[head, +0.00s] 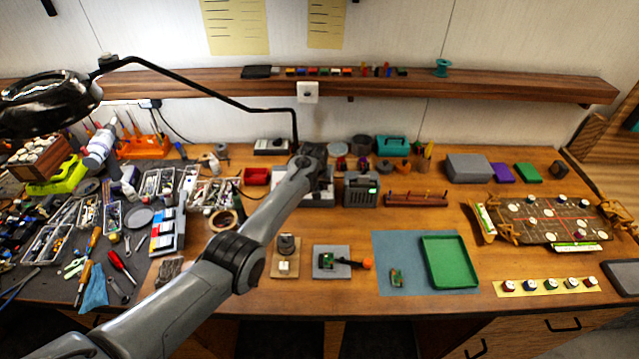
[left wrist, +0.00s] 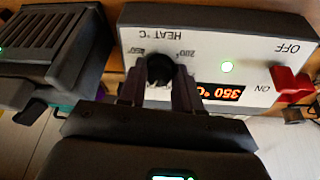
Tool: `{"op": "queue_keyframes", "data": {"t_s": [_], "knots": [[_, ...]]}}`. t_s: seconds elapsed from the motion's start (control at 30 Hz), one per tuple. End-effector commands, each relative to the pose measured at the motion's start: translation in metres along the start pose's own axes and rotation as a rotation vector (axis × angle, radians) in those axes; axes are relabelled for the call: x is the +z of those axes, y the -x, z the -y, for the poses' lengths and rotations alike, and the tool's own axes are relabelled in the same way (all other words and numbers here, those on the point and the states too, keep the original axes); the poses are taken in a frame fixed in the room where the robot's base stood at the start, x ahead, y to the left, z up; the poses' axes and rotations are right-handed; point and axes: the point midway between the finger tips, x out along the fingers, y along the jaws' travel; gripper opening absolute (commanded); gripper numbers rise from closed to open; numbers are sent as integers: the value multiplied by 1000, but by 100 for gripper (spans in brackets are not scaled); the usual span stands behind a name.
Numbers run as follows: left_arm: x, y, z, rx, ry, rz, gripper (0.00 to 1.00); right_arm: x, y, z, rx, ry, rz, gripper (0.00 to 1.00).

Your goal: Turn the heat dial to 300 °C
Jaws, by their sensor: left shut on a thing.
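The heat dial (left wrist: 160,68) is a black knob on the white front panel of a control box (left wrist: 215,50). The panel appears upside down in the left wrist view, with the label HEAT °C and scale marks around the dial. My left gripper (left wrist: 160,88) is shut on the dial, one finger on each side, hiding part of it. The red display (left wrist: 221,91) appears to read 350 °C. In the head view my left gripper (head: 318,182) hides most of the box.
A dark vented unit (left wrist: 50,50) stands beside the box; it also shows in the head view (head: 361,190). A red bin (head: 257,177) is left of the box. A magnifier lamp arm (head: 215,92) reaches above the bench.

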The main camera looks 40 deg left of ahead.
Motion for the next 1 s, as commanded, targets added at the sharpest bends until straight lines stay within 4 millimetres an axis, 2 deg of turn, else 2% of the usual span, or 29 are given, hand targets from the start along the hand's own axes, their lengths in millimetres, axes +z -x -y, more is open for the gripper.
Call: {"op": "queue_keyframes", "data": {"t_s": [0.27,1.0], "knots": [[0,1,-1,-1,116,-8,3,-1,4,0,0,0,0,0],[2,-1,-3,-10,709,-57,3,-1,3,2,-5,-7,-1,0]]}}
